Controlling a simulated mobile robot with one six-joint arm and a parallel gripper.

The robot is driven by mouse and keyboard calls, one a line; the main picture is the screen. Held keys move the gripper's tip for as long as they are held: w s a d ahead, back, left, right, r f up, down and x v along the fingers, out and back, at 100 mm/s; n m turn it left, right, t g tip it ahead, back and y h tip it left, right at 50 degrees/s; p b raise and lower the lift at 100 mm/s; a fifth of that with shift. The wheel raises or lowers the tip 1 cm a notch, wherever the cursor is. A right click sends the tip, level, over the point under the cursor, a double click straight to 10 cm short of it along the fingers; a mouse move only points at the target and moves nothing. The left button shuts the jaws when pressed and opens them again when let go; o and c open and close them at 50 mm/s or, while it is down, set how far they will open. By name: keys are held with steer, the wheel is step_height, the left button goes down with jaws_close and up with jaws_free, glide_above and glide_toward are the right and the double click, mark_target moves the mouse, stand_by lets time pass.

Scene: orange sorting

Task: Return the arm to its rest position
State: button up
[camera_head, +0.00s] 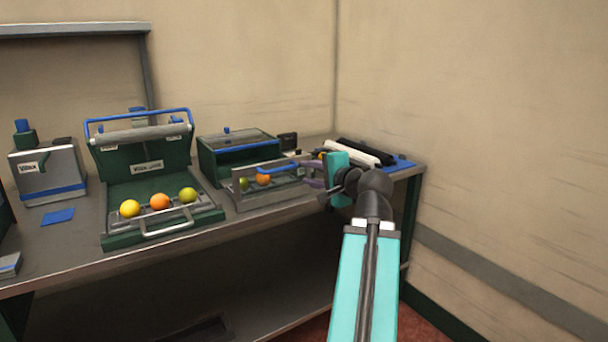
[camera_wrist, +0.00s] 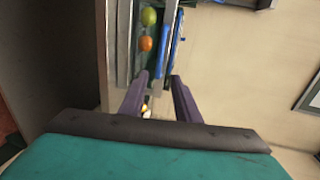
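My gripper (camera_head: 306,173) is at the right end of the bench, beside the drawer of the second green box. Its purple fingers stand apart in the wrist view (camera_wrist: 159,76), with nothing clearly held between them. The pulled-out drawer (camera_head: 275,197) holds a green fruit (camera_head: 244,184) and an orange one (camera_head: 263,180). The wrist view also shows the green fruit (camera_wrist: 149,16) and the orange one (camera_wrist: 146,44) ahead of the fingers. In the open green case on the left lie a yellow fruit (camera_head: 130,208), an orange one (camera_head: 159,201) and a green one (camera_head: 188,194).
The grey bench (camera_head: 60,255) runs along the wall. A grey box with a blue stripe (camera_head: 48,175) stands at its left. Black and white rolls (camera_head: 358,153) lie behind my gripper. The side wall (camera_head: 480,150) is to the right; the space before the bench is free.

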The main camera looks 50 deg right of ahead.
steer(key=shift+w+f, duration=0.1)
steer(key=w+a+f+n+g+y+p, duration=0.25)
steer(key=w+a+f, duration=0.3)
steer(key=f, duration=0.45)
steer(key=w+a+f+n+g+y+p, duration=0.25)
steer(key=w+a+f, duration=0.3)
steer(key=f, duration=0.55)
steer(key=s+a+f+n+g+y+p, duration=0.3)
steer(key=a+f+n+g+p, duration=0.35)
steer(key=a+f, duration=1.7)
steer(key=s+a+f+n+g+h+p, duration=0.1)
steer(key=s+a+f+n+g+p, duration=0.1)
steer(key=s+a+f, duration=0.3)
steer(key=s+a+f+n+g+h+p, duration=0.1)
steer(key=s+a+f+n+g+p, duration=0.1)
steer(key=s, duration=1)
steer(key=s+a+f+n+g+h+p, duration=0.1)
steer(key=s+a+f+n+g+p, duration=0.1)
steer(key=s+a+f+n+g, duration=0.2)
steer(key=s+a+f+n, duration=0.2)
steer(key=s+a+f, duration=0.2)
steer(key=s, duration=0.1)
steer(key=shift+f+g+p, duration=0.2)
steer(key=shift+g+p, duration=0.1)
steer(key=shift+g, duration=0.05)
